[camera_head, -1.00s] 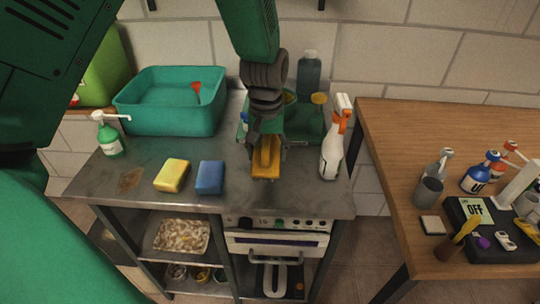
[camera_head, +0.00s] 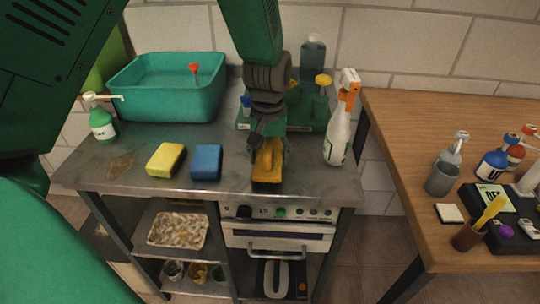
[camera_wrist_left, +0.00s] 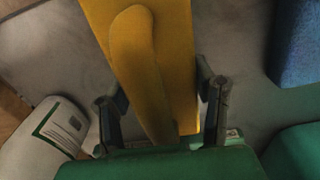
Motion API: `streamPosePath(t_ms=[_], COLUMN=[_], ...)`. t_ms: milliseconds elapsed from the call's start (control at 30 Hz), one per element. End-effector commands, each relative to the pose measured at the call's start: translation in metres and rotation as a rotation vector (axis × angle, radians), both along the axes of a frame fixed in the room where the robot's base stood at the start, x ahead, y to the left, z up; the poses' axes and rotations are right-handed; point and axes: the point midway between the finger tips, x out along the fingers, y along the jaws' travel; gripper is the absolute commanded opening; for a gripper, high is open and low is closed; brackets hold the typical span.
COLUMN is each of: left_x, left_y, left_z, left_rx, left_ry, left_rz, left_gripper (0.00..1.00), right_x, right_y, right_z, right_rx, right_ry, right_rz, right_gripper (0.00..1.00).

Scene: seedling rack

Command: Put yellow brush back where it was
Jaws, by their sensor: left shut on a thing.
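The yellow brush (camera_head: 268,165) has a yellow body and handle with a dark underside. It is at the front of the grey metal counter (camera_head: 225,183), right of the blue sponge. My left gripper (camera_head: 268,140) reaches down over it and is shut on it. In the left wrist view, the brush (camera_wrist_left: 150,60) runs between the two fingers of my left gripper (camera_wrist_left: 163,105). I cannot tell whether the brush touches the counter. My right gripper is not in view.
A yellow sponge (camera_head: 166,160) and blue sponge (camera_head: 206,162) lie left of the brush. A white spray bottle (camera_head: 338,135) stands right. Behind are a teal basin (camera_head: 165,98) and a green caddy (camera_head: 305,122). A wooden table (camera_head: 410,120) stands right.

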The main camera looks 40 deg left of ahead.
Motion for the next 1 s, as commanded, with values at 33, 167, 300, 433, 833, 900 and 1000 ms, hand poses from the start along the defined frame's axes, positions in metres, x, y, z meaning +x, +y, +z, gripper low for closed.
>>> streamPosePath(t_ms=[33, 167, 300, 433, 833, 900, 1000], left_x=[0.0, 0.0, 0.0, 0.0, 0.0, 0.0, 0.0], left_y=[-0.001, -0.001, 0.0, 0.0, 0.0, 0.0, 0.0], left_z=[0.001, 0.001, -0.002, -0.004, -0.01, -0.01, -0.01], left_rx=[0.001, 0.001, 0.0, 0.001, 0.0, 0.0, 0.0], left_ry=[-0.001, -0.001, 0.0, -0.001, 0.0, 0.0, 0.0], left_rz=[-0.001, -0.001, -0.001, -0.001, -0.001, -0.001, -0.001], left_gripper=[0.19, 0.19, 0.19, 0.19, 0.75, 0.75, 0.75], right_x=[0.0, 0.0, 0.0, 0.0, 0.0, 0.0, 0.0], right_y=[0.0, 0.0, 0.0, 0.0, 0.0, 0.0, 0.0], right_z=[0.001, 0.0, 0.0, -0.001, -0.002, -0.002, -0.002], right_rx=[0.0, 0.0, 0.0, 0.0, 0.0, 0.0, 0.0], right_ry=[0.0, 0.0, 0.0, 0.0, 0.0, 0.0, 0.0], right_rz=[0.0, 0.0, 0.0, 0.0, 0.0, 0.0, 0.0], right_gripper=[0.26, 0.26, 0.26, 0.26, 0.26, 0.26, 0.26])
